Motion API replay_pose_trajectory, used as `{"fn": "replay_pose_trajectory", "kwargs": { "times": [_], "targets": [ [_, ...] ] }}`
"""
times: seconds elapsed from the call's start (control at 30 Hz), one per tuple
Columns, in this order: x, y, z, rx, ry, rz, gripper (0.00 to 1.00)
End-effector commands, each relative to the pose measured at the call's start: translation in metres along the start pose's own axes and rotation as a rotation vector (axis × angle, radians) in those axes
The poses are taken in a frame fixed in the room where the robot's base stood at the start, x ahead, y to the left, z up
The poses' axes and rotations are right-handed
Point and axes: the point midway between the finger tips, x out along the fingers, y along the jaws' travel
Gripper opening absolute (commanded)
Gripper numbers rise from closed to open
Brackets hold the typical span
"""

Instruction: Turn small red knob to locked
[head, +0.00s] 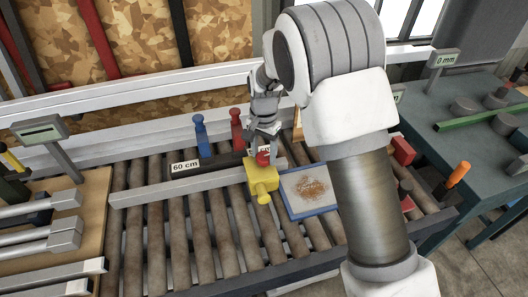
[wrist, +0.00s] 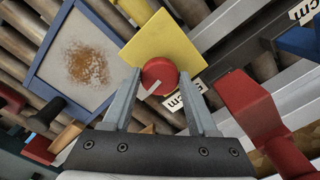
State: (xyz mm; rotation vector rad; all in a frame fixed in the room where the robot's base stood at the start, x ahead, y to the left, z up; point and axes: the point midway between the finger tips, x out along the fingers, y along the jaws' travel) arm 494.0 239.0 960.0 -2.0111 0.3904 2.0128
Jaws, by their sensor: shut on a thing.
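The small red knob (head: 263,158) sits on top of a yellow block (head: 261,174) with a round yellow stub at its front. In the wrist view the knob (wrist: 160,76) is a red disc with a pale pointer mark towards the lower left, on the square yellow face (wrist: 160,38). My gripper (head: 262,145) reaches down from above. In the wrist view its two grey fingers (wrist: 161,74) stand on either side of the knob, shut on it. I see no readable locked mark on the block.
The block stands on a roller conveyor (head: 155,240) by a grey rail (head: 165,189). A blue-framed tray (head: 290,206) with brown grains lies close on the right. Blue (head: 201,135) and red (head: 237,130) upright handles stand behind. Rollers in front are clear.

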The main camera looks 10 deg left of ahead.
Motion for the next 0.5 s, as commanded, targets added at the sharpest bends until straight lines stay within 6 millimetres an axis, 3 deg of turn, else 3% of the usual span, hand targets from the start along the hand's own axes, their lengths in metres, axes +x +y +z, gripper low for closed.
{"fn": "replay_pose_trajectory", "kwargs": {
  "times": [0.5],
  "targets": [
    [-0.0016, -0.0008, -0.0015, 0.163, 0.004, -0.003, 0.03]
  ]
}}
